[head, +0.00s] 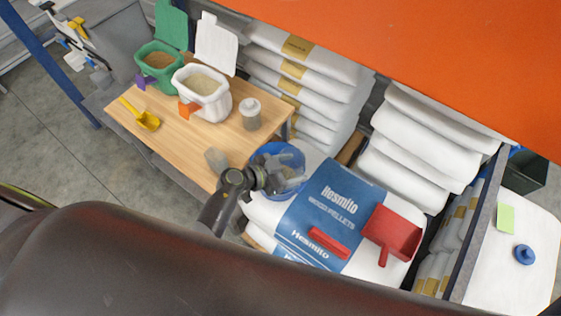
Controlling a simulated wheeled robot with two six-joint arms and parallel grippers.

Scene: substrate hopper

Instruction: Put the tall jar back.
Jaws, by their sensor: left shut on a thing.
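My left gripper (272,177) reaches in above the blue bucket (279,146). It is shut on a clear, greyish jar (291,168), which looks like the tall jar. The jar is tilted over the bucket, and my gripper hides part of it. I cannot tell what is in the jar or whether it touches the bucket. Another jar (250,116), with a pale lid and greyish contents, stands upright on the wooden table (185,138). My right gripper is not in view.
A green bin (158,76) and a white bin (207,108) stand open on the table near a yellow scoop (147,121). A red scoop (392,232) lies on the pellet bag (325,207). An orange beam (430,50) crosses above.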

